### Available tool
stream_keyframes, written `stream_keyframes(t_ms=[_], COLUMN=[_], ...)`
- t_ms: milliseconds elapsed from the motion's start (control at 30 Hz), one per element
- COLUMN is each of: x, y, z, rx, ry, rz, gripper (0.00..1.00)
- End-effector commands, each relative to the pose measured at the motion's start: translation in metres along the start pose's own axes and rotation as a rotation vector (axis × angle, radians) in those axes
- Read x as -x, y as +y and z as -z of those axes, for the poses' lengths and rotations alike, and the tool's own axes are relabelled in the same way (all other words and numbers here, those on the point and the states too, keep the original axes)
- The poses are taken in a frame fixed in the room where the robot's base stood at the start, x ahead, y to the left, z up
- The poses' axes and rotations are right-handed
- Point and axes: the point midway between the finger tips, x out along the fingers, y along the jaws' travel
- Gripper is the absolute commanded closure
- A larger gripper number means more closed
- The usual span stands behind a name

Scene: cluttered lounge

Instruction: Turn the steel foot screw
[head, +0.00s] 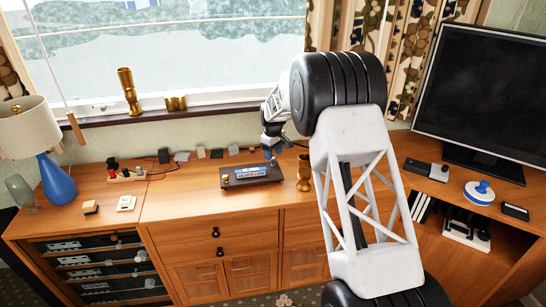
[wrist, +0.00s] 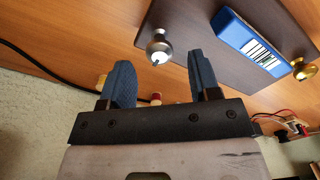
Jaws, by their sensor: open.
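The steel foot screw (wrist: 158,47) is a round silver knob at the edge of a dark brown plate (wrist: 200,25) in the wrist view. The plate carries a blue block (wrist: 254,45) with a striped label and also shows on the sideboard in the head view (head: 252,183). A brass screw (wrist: 304,70) sits at another edge. My gripper (wrist: 160,60) is open, its two blue fingers apart. The steel screw appears just beyond the gap between the fingertips; contact is not visible. In the head view my gripper (head: 271,147) is at the plate's back right, and the steel screw is hard to make out.
A brass goblet (head: 304,172) stands right of the plate. Several small boxes and a power strip (head: 126,174) with cables line the sideboard's back. A blue lamp (head: 56,180) stands left, a television (head: 480,85) right.

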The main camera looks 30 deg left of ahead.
Motion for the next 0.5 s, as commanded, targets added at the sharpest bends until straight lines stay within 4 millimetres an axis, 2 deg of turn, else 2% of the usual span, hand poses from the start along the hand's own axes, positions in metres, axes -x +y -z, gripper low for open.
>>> stream_keyframes(t_ms=[200, 500], x=[-0.018, -0.022], y=[0.0, 0.0], z=[0.0, 0.0], rx=[0.0, 0.0], ry=[0.0, 0.0], rz=[0.0, 0.0], gripper=[0.43, 0.43])
